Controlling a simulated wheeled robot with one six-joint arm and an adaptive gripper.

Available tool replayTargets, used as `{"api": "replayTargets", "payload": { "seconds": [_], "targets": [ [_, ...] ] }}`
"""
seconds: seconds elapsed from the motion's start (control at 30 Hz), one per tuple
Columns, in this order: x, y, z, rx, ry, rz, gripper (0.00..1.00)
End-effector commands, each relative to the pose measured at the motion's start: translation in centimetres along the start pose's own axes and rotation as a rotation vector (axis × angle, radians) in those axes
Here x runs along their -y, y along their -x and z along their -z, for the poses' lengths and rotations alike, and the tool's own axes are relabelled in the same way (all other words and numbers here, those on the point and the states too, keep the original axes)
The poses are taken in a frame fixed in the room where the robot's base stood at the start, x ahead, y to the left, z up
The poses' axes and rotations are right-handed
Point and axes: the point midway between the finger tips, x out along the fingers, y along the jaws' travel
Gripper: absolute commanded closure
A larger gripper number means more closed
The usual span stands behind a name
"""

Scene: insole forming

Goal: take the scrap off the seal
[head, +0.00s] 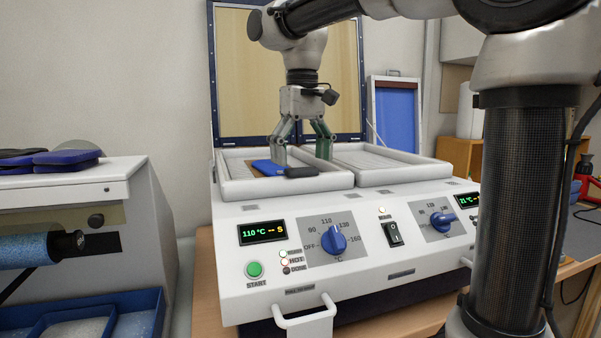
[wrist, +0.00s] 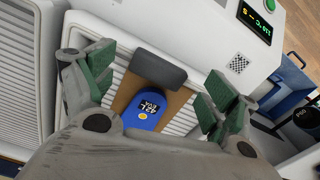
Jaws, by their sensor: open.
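The scrap, a dark grey piece (head: 301,171), lies across the front rim, or seal (head: 325,183), of the left heating tray. It also shows in the wrist view (wrist: 158,68), where it lies beside the blue insole and over the edge of a brown board (wrist: 183,100). The blue insole (head: 265,167) lies in the left tray and carries white lettering in the wrist view (wrist: 143,112). My gripper (head: 302,155) points down above the left tray. Its green-padded fingers are open, with the scrap and insole between them in the wrist view (wrist: 155,90), and hold nothing.
The right tray (head: 375,160) looks empty. The raised lid (head: 245,60) stands behind the trays. The front panel has a green start button (head: 254,270), blue knobs and a handle (head: 305,318). A white machine (head: 80,190) with dark blue insoles on top stands at the left.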

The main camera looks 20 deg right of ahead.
Motion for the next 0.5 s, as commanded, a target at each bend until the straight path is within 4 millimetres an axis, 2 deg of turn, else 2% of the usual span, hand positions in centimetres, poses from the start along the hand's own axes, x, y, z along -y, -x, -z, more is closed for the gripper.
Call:
{"api": "replayTargets", "payload": {
  "seconds": [0.13, 0.37, 0.4, 0.5],
  "targets": [
    [0.04, -1.42, 0.0, 0.0, 0.001, 0.0, 0.13],
    [0.05, -1.55, 0.01, -0.001, 0.001, 0.0, 0.13],
    [0.05, -1.55, 0.01, -0.001, 0.001, 0.0, 0.2],
    [0.05, -1.54, 0.02, -0.001, 0.001, 0.0, 0.29]
  ]
}}
